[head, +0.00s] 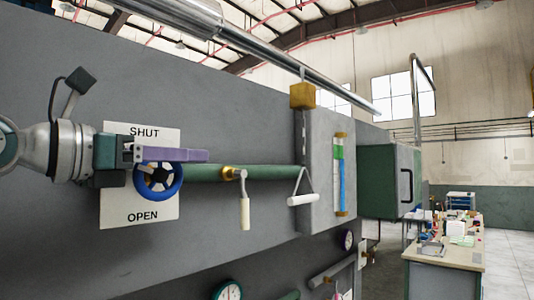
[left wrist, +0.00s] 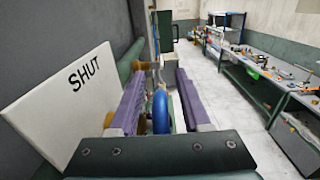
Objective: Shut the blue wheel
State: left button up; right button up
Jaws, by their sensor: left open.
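The blue wheel (head: 173,187) is mounted on a green pipe in front of a white sign (head: 112,200) reading SHUT at the top and OPEN at the bottom. My left gripper (head: 204,156) reaches in from the left, its purple fingers across the wheel's upper part, hiding some of the rim. In the left wrist view the wheel (left wrist: 160,110) shows edge-on between the two open fingers. Whether a finger touches the rim I cannot tell. My right gripper is not in view.
Right of the wheel are a green pipe (head: 200,173), a white-handled lever (head: 244,212) and a hanging white handle (head: 301,199). A grey box with a sight gauge (head: 340,175) juts out beyond. Gauges (head: 228,291) sit below. A workbench (head: 445,252) stands far right.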

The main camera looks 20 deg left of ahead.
aim_at(181, 184)
pick_arm(q)
grip_shut()
dwell(0.4)
jog(key=shift+f, duration=0.1)
jog(key=shift+w+f+g+y+b, duration=0.2)
jog(key=shift+g+y+b, duration=0.2)
jog(key=shift+g, duration=0.6)
jog(key=f+g+y, duration=0.1)
jog(key=g, duration=0.1)
jog(key=g+y, duration=0.1)
jog(key=g, duration=0.2)
jog(key=f+g+y, duration=0.1)
jog(key=g, duration=0.1)
jog(key=shift+w+d+f, duration=0.25)
jog(key=shift+f, duration=0.05)
jog(key=shift+s+a+f+g+y+p, duration=0.15)
jog(key=shift+f+g+y, duration=0.25)
jog(key=shift+g, duration=0.55)
jog(key=shift+s+f+g+y+p, duration=0.1)
jog(key=shift+f+g+y+p, duration=0.2)
jog(key=shift+g, duration=0.65)
jog(key=shift+f, duration=0.15)
